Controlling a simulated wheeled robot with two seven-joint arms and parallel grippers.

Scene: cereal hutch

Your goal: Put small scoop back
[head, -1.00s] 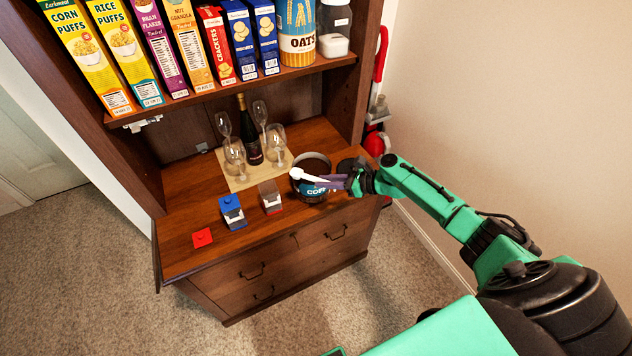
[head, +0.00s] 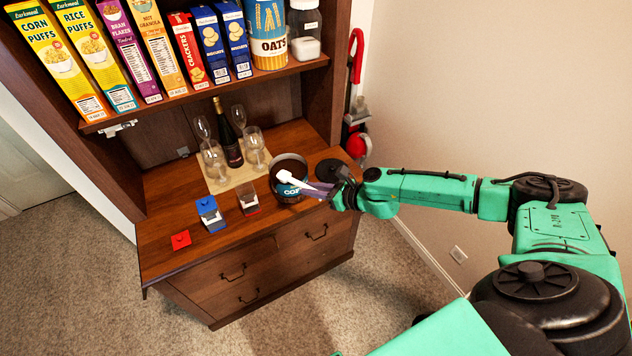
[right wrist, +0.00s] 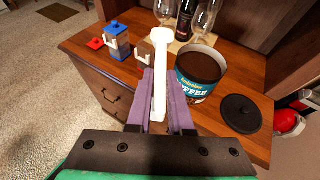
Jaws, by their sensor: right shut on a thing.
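A small white scoop (head: 286,178) is held by its handle in my right gripper (head: 318,191). The purple fingers are shut on it in the right wrist view (right wrist: 160,100), with the scoop's head (right wrist: 162,38) pointing away. The open coffee can (head: 277,166) stands on the counter, dark inside with a teal label. In the head view the scoop overlaps the can's near rim; in the right wrist view it lies left of the can (right wrist: 203,66). Its exact height is unclear. My left gripper is out of view.
A black lid (head: 333,170) lies right of the can. A blue-lidded box (head: 209,212) and a red-based box (head: 248,200) stand left, each with a white hook. A red square (head: 180,239) lies farther left. A bottle (head: 229,140) and wine glasses (head: 254,142) stand behind, under the cereal shelf (head: 190,97).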

